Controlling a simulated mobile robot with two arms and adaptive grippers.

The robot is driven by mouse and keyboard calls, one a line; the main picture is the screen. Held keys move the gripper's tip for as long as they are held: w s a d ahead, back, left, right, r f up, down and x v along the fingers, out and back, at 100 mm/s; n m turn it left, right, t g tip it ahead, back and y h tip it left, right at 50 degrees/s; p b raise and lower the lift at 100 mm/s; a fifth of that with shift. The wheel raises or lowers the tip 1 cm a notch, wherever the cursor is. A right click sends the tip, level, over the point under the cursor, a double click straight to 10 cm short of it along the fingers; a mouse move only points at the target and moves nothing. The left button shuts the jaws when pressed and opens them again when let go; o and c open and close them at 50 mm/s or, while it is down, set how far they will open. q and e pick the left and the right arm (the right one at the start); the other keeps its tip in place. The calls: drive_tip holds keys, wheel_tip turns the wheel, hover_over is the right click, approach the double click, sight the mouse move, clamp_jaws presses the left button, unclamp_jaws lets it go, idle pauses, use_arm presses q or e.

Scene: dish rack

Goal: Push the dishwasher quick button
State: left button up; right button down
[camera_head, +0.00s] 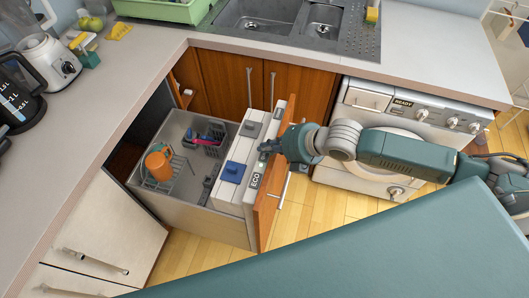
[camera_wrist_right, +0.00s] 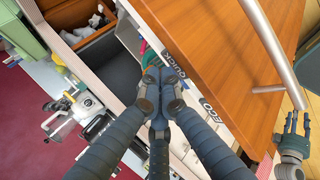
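The dishwasher (camera_head: 160,205) is pulled out as an open drawer. Its top control strip (camera_head: 252,165) carries an ECO label (camera_head: 255,181). In the right wrist view the strip shows a QUICK label (camera_wrist_right: 176,67) and the ECO label (camera_wrist_right: 208,104). My right gripper (camera_head: 266,148) is over the strip, beyond the ECO label. In the wrist view the right gripper (camera_wrist_right: 160,76) has its fingertips together, right beside the QUICK label. The fingers hide the button there, and I cannot tell whether they touch it. My left gripper (camera_wrist_right: 294,124) shows only in the wrist view, with its fingers apart and empty.
The dishwasher's wooden front (camera_head: 270,208) stands beside the strip, with a metal handle. A rack with an orange mug (camera_head: 159,163) is inside. A washing machine (camera_head: 400,115) stands at the right. A blender (camera_head: 50,55) and a coffee maker (camera_head: 18,92) are on the counter.

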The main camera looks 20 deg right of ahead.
sight(267, 155)
drive_tip(key=shift+f, duration=0.15)
idle(0.5)
drive_tip(key=shift+f, duration=0.4)
idle(0.4)
drive_tip(key=shift+r+p, duration=0.55)
wheel_tip(267, 155, up, 6)
drive_tip(key=p, duration=0.6)
idle(0.4)
